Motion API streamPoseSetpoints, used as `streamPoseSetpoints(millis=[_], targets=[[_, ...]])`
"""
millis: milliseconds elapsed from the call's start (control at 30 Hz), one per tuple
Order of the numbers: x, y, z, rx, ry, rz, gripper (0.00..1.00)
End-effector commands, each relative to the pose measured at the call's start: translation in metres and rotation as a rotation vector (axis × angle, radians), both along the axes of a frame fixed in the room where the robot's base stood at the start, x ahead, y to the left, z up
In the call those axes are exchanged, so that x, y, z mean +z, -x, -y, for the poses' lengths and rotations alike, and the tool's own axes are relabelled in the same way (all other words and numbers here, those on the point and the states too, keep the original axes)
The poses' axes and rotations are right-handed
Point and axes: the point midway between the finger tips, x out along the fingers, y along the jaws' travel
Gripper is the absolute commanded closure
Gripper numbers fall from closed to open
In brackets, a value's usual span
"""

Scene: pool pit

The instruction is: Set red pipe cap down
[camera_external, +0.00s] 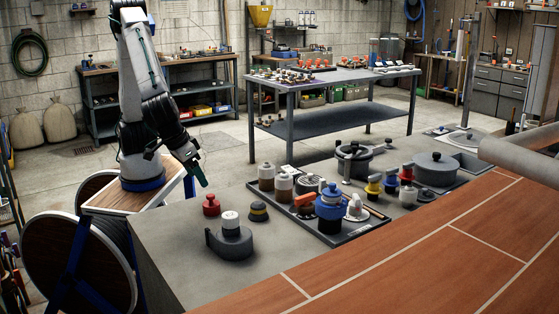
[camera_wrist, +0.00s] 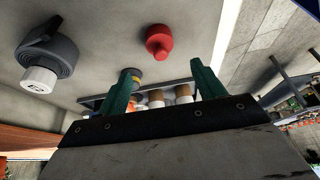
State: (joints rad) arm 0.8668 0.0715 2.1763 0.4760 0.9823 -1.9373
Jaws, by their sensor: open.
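The red pipe cap (camera_external: 211,205) stands upright on the bare grey surface near its left edge. It also shows in the wrist view (camera_wrist: 159,42), at top centre, just beyond my fingertips and not between them. My gripper (camera_external: 200,174) hangs above and slightly left of the cap in the external view. In the wrist view, its two green fingers (camera_wrist: 162,70) are spread wide with nothing held. A clear gap shows between the fingers and the cap.
A grey coiled piece with a white top (camera_external: 230,238) and a black-and-yellow knob (camera_external: 258,211) stand close to the cap. A dark tray (camera_external: 351,234) crowded with jars and fittings lies to the right. Bare grey surface (camera_external: 175,245) is free at front left.

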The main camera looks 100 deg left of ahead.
Motion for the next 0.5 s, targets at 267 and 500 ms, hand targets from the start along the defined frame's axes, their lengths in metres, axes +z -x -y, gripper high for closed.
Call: streamPoseSetpoints(millis=[267, 500], targets=[[0.032, 0.001, -0.05, -0.052, -0.005, -0.061, 0.32], [0.073, 0.042, -0.185, -0.29, 0.033, -0.229, 0.32]])
